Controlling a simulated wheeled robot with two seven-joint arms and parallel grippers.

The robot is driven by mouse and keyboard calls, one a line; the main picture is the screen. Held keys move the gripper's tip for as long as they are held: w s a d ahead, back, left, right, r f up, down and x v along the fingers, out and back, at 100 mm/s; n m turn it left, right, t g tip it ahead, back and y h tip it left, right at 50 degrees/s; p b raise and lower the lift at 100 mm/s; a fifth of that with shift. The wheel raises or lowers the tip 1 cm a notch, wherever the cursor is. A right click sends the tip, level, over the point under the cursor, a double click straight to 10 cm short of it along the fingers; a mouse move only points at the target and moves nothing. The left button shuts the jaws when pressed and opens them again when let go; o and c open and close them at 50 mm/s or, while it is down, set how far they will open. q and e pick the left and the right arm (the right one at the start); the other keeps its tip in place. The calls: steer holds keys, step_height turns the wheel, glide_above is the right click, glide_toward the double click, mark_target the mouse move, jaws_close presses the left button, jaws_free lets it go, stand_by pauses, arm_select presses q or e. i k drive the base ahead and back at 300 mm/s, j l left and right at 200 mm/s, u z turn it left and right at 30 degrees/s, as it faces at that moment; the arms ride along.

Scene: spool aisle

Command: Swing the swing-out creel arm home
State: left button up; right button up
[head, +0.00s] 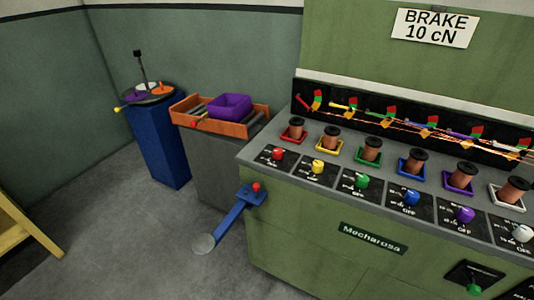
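The creel arm (228,222) appears to be the blue bar on the left front corner of the green machine (300,245). It sticks out from the machine, down and to the left in the picture, over the grey floor. A red knob (256,187) stands on the blue bracket where the bar meets the machine. Neither of my grippers is in view.
A grey cabinet (205,160) with an orange tray (207,128) and purple bin (230,105) stands left of the machine. A blue pedestal (157,145) stands farther left. A yellow wooden frame (25,232) is at the left edge. Floor (120,240) between is clear.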

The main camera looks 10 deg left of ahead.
mark_target(202, 245)
steer(key=i+j+z, duration=0.1)
steer(key=j+z, duration=0.25)
steer(key=j, duration=0.45)
steer(key=j+z, duration=0.4)
steer(key=j, duration=0.4)
steer(key=k+j+z, duration=0.15)
steer(key=j+z, duration=0.2)
steer(key=j, duration=0.4)
steer(key=k+j, duration=0.2)
steer(key=k, duration=0.25)
steer(key=z, duration=0.05)
